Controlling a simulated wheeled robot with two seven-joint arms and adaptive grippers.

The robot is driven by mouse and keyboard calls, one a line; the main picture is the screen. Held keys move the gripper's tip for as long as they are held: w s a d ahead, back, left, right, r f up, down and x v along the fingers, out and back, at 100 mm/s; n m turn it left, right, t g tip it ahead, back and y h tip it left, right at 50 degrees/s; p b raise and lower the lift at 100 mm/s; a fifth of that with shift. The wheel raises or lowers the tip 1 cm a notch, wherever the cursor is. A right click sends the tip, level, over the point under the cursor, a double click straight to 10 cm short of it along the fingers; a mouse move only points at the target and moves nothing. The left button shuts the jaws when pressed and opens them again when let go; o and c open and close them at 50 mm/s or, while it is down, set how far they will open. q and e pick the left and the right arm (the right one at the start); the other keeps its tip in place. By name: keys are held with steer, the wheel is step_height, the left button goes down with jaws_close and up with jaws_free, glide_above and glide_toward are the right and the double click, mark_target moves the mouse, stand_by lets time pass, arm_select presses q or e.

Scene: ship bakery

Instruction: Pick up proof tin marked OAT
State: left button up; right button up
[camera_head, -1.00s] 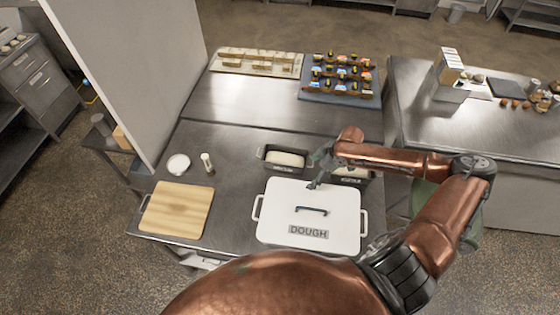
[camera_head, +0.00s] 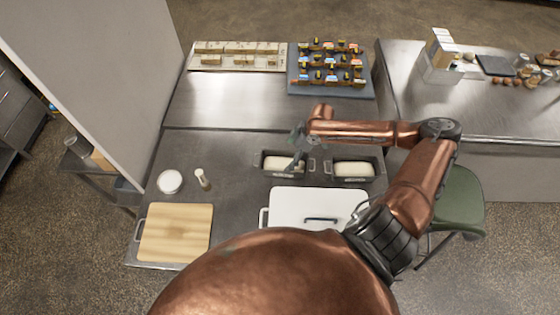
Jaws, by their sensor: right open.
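Two dark proof tins with pale dough in them stand side by side behind the dough box: a left tin (camera_head: 275,175) and a right tin (camera_head: 353,181). The markings on their fronts are too small to read, so I cannot tell which is OAT. My right gripper (camera_head: 294,164) is open and points down at the right end of the left tin, hiding part of its dough and rim. I cannot tell whether it touches the tin. My left gripper is not in view.
A white lidded box (camera_head: 300,205) stands in front of the tins, partly hidden by my body. A wooden board (camera_head: 175,232), a white round dish (camera_head: 170,182) and a small shaker (camera_head: 202,179) are at left. A tray of small items (camera_head: 332,92) is behind.

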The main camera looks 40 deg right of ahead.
mark_target(282, 165)
steer(key=f, duration=0.1)
steer(key=a+f, duration=0.1)
steer(key=f, duration=0.1)
steer(key=shift+s+f+p, duration=0.1)
steer(key=shift+f+p, duration=0.05)
steer(key=shift+p, duration=0.2)
steer(key=x, duration=0.2)
steer(key=shift+w+a+f, duration=0.1)
steer(key=shift+w+f, duration=0.1)
steer(key=shift+w, duration=0.05)
steer(key=shift+a+f, duration=0.1)
steer(key=shift+f, duration=0.2)
steer(key=c, duration=2)
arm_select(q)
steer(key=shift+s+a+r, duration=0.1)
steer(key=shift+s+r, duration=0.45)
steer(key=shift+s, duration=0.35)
arm_select(e)
steer(key=shift+w, duration=0.15)
steer(key=shift+c, duration=0.2)
